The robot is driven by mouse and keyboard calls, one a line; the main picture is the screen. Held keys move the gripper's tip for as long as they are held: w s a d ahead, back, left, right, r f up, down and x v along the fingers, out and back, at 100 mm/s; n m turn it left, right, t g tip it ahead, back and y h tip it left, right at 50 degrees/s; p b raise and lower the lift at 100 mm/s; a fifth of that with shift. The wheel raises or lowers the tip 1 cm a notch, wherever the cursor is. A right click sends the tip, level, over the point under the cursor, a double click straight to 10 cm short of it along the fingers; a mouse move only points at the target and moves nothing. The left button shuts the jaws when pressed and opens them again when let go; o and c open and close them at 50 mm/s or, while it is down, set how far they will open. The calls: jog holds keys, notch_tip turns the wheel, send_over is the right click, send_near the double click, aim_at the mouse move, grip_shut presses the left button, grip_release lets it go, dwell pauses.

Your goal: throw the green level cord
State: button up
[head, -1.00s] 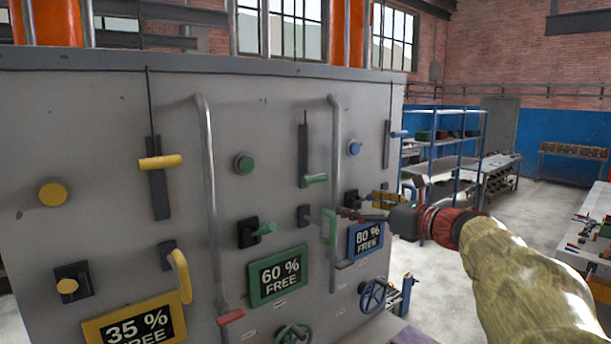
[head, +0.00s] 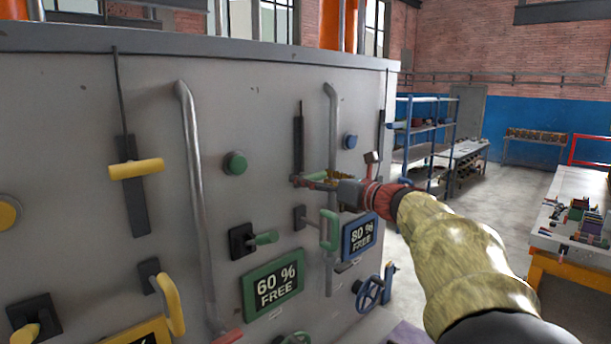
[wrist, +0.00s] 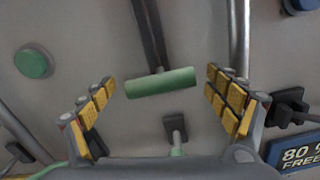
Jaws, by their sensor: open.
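The green level cord's handle (wrist: 160,83) is a short horizontal green bar at the lower end of a dark vertical slot (wrist: 148,30) on the grey panel. In the wrist view it lies between the two yellow-padded fingers of my gripper (wrist: 161,79), with a gap on each side. My gripper is open and holds nothing. In the head view my gripper (head: 305,181) is at the handle (head: 317,175), which it partly hides. I cannot tell from these views how deep the handle sits between the fingers.
A green D-shaped handle (head: 330,230) stands out just below my gripper. A grey pipe (head: 331,115) runs close to the right of the slot. A green button (head: 235,163) and a yellow bar handle (head: 136,168) are to the left. A workbench (head: 585,195) stands at the right.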

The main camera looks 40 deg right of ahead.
jog(key=shift+w+a, duration=0.15)
jog(key=shift+w, duration=1)
jog(key=shift+s, duration=0.1)
jog(key=shift+c, duration=0.4)
jog(key=shift+c, duration=0.5)
jog(key=c, duration=1.4)
jog(key=shift+r, duration=0.1)
jog(key=shift+c, duration=0.4)
